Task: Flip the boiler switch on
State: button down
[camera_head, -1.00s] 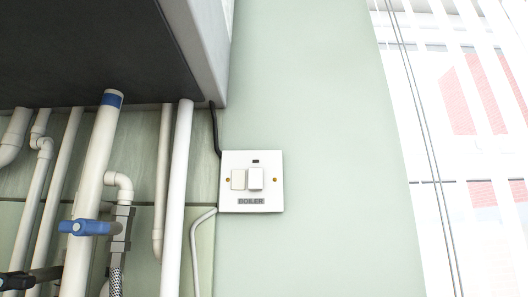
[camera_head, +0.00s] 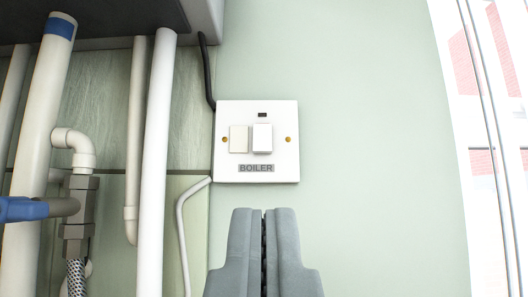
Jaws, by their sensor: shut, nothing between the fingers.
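The boiler switch plate (camera_head: 285,165) is a white square on the pale green wall, with a grey BOILER label under its controls. Its rocker (camera_head: 262,138) is a white raised block right of a flat cream panel (camera_head: 239,139). A small dark indicator window above the rocker looks unlit. My gripper (camera_head: 264,212) is grey and points up from the bottom edge. Its fingers are together with nothing between them. The fingertips appear just below the plate, under the label. I cannot tell how far they are from the wall.
White vertical pipes (camera_head: 156,160) and a blue-handled valve (camera_head: 22,209) stand on the left. A dark boiler casing (camera_head: 100,18) overhangs at top left. A black cable and a white cable run beside the plate.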

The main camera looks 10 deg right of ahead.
aim_at(263, 151)
jog(key=x, duration=0.3)
jog(key=f+x, duration=0.1)
jog(key=x, duration=0.3)
jog(key=w+x, duration=0.1)
jog(key=x, duration=0.3)
jog(key=shift+w+d+f, duration=0.1)
jog(key=shift+w+d, duration=0.1)
jog(key=shift+w, duration=0.05)
jog(key=shift+w+d, duration=0.1)
jog(key=shift+w, duration=0.6)
jog(key=shift+w+f, duration=0.1)
jog(key=shift+w+d+f, duration=0.1)
jog(key=shift+w+f, duration=0.1)
jog(key=shift+w, duration=0.25)
jog(key=shift+s, duration=0.1)
